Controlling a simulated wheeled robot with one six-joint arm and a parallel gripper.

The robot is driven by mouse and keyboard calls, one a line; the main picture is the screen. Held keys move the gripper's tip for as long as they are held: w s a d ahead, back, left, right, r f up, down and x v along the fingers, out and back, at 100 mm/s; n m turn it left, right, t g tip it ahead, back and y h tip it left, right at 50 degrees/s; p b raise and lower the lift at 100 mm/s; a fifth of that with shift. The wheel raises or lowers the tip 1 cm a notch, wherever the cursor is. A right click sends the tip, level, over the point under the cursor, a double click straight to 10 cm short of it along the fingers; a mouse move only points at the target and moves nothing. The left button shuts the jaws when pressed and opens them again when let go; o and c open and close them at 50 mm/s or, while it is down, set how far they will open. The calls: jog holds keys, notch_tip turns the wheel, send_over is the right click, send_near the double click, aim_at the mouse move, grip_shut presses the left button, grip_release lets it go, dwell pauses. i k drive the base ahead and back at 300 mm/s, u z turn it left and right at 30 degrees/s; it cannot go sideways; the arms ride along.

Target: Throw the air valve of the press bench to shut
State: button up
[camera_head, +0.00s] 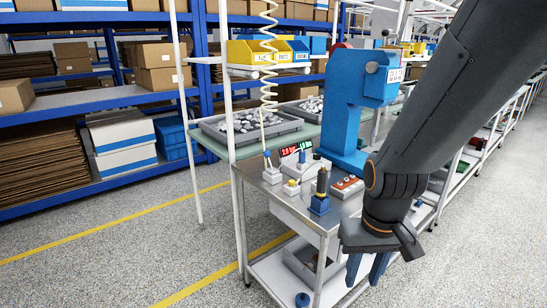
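The press bench (285,208) is a metal-topped table with a blue press (345,115) at its back. Several small controls stand on the top. Another is a blue block with an upright dark and yellow handle (320,192). I cannot tell for certain which is the air valve, or its setting. My gripper (367,270) hangs at the bench's right front side, pointing down. Its blue fingers look apart and empty, clear of the controls.
A grey parts tray (250,126) is behind. Blue shelving (100,98) with cartons fills the left. The floor at left front (130,260) is clear, with yellow lines.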

aim_at(267, 153)
jog(key=u, duration=0.05)
jog(key=k, duration=1.2)
jog(key=u, duration=0.75)
jog(key=i, duration=1.15)
jog(key=z, duration=0.55)
jog(key=i, duration=1)
jog(key=z, duration=0.2)
